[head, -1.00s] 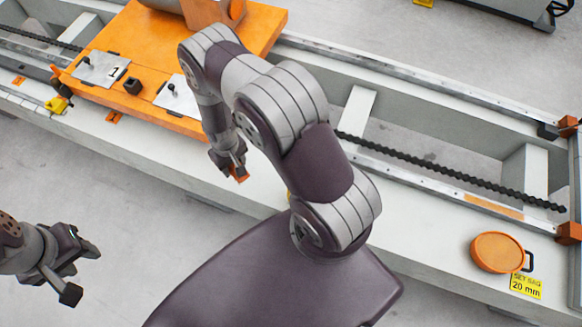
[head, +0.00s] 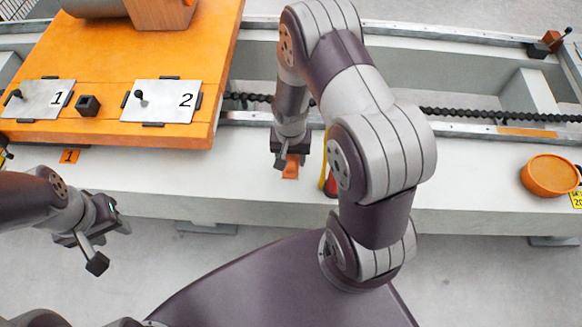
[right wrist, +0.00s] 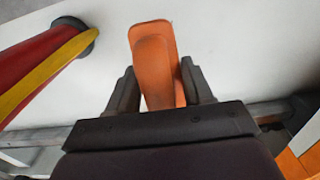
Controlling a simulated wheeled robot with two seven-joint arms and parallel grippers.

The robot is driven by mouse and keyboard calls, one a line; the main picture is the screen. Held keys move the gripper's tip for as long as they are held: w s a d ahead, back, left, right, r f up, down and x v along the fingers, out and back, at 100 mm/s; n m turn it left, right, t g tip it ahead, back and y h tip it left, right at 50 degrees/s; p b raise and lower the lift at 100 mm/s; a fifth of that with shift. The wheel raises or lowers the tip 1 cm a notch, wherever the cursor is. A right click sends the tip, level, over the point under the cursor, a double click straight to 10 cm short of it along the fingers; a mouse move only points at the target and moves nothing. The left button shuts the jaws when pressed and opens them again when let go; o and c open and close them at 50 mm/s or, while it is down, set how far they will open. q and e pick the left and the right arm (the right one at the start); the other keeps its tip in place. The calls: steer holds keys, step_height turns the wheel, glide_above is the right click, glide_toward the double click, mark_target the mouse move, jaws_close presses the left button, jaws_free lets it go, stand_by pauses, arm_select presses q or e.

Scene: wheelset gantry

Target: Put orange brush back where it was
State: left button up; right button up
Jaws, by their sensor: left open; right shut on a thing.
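The orange brush (head: 291,170) is in my right gripper (head: 290,155), over the pale front ledge to the right of the orange platform. In the right wrist view the brush (right wrist: 154,55) stands out between the two dark fingers of the right gripper (right wrist: 158,85), which are shut on it. I cannot tell whether the brush touches the ledge. My left gripper (head: 108,243) is open and empty, in front of the ledge at the left.
A red and yellow object (head: 329,180) is just right of the brush, partly behind my right arm; the wrist view shows it too (right wrist: 45,65). The orange platform (head: 150,55) carries plates 1 and 2. A round orange container (head: 549,176) sits on the ledge at right.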

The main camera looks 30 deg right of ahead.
step_height(320, 180, down, 3)
steer(key=shift+a+f+b, duration=0.1)
steer(key=shift+b, duration=0.4)
steer(key=shift+f, duration=0.3)
steer(key=shift+r, duration=0.1)
steer(key=o, duration=1)
steer(key=shift+f, duration=0.2)
